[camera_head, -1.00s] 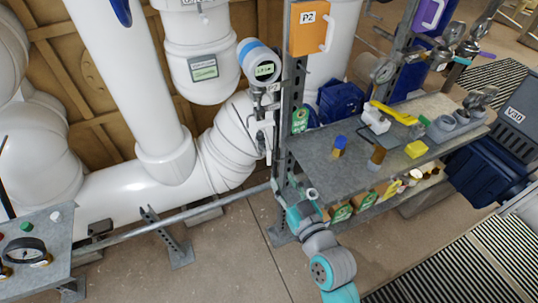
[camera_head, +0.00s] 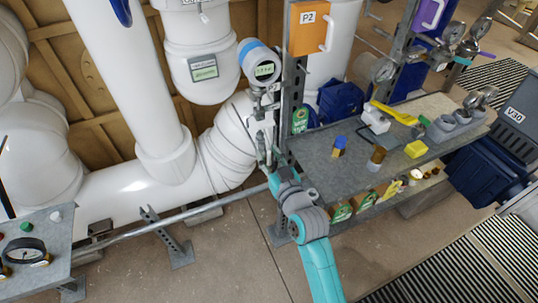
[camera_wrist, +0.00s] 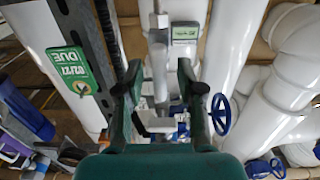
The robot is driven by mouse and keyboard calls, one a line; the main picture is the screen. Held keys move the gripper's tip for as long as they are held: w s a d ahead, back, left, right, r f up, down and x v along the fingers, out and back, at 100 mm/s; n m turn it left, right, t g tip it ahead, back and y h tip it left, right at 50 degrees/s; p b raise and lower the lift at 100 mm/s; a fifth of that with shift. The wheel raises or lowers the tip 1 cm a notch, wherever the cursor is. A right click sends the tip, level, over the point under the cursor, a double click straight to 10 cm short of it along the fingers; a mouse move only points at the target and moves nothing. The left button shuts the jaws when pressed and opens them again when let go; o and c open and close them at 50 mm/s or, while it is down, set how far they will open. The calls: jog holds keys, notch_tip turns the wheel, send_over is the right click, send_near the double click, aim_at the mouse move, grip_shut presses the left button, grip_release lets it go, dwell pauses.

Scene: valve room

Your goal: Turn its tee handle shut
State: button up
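My gripper (camera_wrist: 160,76) is open in the wrist view, one dark green finger on each side of a metal valve fitting. The fitting has a grey vertical stem (camera_wrist: 159,72) and a pale block-like end (camera_wrist: 154,122) between the fingers; I cannot tell which part is the tee handle, and no contact is clear. In the head view my gripper (camera_head: 272,162) is small and partly hidden by my wrist, just below the valve assembly (camera_head: 262,112) under the blue-capped transmitter (camera_head: 260,62). The handle's angle cannot be made out there.
A perforated steel post (camera_head: 291,110) stands close right of the valve, with a grey bench (camera_head: 345,165) beyond it. White pipes (camera_head: 228,145) run behind. A blue handwheel (camera_wrist: 220,114) and a green tag (camera_wrist: 74,72) show in the wrist view.

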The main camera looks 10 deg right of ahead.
grip_shut()
jog(key=shift+m, duration=0.3)
jog(key=m, duration=0.3)
jog(key=shift+d+m, duration=0.2)
jog(key=shift+m, duration=0.1)
jog(key=m, duration=0.4)
jog(key=shift+d+f+m, duration=0.1)
jog(key=shift+d+m, duration=0.05)
jog(key=shift+m, duration=0.15)
jog(key=shift+w+d+f+m, duration=0.1)
jog(key=shift+f+m, duration=0.05)
jog(key=shift+m, duration=2.1)
jog(key=shift+f+m, duration=0.15)
jog(key=shift+m, duration=2.1)
